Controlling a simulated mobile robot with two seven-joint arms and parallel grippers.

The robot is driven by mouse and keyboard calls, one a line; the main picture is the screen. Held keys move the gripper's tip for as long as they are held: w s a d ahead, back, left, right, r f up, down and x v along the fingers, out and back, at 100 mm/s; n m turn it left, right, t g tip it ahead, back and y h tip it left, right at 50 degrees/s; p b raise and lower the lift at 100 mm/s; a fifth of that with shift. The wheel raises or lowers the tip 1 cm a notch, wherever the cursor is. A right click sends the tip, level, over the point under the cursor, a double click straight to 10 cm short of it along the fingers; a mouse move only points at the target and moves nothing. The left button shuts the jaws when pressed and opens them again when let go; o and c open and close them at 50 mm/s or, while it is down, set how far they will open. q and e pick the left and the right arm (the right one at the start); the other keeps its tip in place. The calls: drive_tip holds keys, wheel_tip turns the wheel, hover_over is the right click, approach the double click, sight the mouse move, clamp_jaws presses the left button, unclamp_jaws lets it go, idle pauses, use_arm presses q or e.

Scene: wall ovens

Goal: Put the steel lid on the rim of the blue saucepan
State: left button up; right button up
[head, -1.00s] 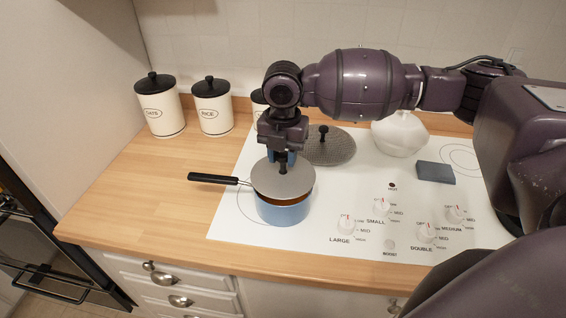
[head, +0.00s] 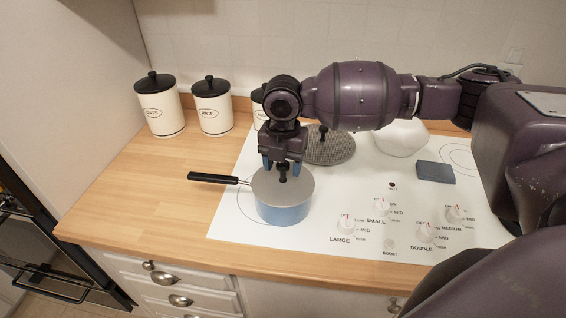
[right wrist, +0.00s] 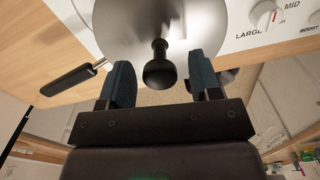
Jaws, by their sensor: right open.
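The steel lid (head: 297,187) lies level on the rim of the blue saucepan (head: 284,213), covering its opening. The saucepan stands on the white cooktop, its black handle pointing left. The lid's black knob (head: 283,171) stands up at the middle. My right gripper (head: 282,166) is open just above the lid, with a blue finger on either side of the knob. In the right wrist view the knob (right wrist: 160,68) shows between the spread fingers, with a gap on both sides. The lid (right wrist: 125,30) fills the top of that view. My left gripper is not in view.
A dark speckled lid (head: 331,150) lies behind the saucepan, and a pale round pot (head: 402,138) stands right of it. A grey block (head: 435,172) lies on the cooktop's right. Canisters (head: 213,107) stand along the wall. The wooden counter (head: 150,200) at left is clear.

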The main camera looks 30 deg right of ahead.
wheel_tip(320, 180, up, 12)
drive_tip(key=shift+r, duration=0.15)
idle(0.4)
idle(0.5)
